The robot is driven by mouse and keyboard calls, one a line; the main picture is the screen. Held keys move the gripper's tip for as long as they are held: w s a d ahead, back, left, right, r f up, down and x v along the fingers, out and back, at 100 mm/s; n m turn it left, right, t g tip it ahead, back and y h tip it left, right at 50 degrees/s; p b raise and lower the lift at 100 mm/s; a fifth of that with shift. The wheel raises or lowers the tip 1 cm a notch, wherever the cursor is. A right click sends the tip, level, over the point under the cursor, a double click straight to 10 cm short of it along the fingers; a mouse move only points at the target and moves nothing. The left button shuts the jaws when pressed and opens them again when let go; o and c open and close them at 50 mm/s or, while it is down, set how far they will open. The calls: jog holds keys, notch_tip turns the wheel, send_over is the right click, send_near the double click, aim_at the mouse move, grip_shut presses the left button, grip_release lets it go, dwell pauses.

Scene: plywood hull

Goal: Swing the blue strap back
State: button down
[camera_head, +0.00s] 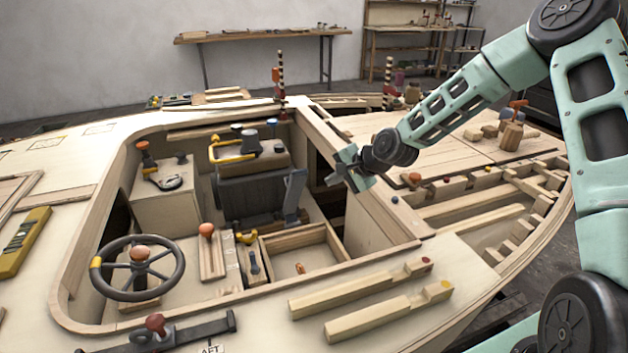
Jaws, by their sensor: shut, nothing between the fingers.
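A blue-grey upright strap-like piece (294,196) stands at the right side of the dark seat-like block (250,195) inside the cockpit. It is the only strap-like piece I can make out, and its colour is dull. It leans slightly, with its lower end near the cockpit floor. My gripper (341,168) hangs over the cockpit's right edge, to the right of and a little above the piece. It is shut and empty, with a visible gap between it and the piece.
The plywood cockpit rim (385,210) lies below my gripper. A steering wheel (137,268) is at the left and an open wooden box (300,248) is in front of the seat block. A yellow handle (235,148) tops the seat block. Timber bars (360,288) lie on the near deck.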

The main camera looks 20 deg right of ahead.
jog(key=w+a+f, duration=0.2)
jog(key=w+a, duration=0.1)
jog(key=w, duration=0.2)
jog(key=shift+w+a+f, duration=0.3)
jog(key=shift+a+f, duration=0.05)
jog(key=shift+w, duration=0.1)
jog(key=shift+w+r+p, duration=0.2)
jog(key=shift+w+r, duration=0.05)
jog(key=shift+w, duration=0.35)
jog(key=shift+w+r+p, duration=0.15)
jog(key=shift+w+r, duration=0.1)
jog(key=shift+w, duration=0.35)
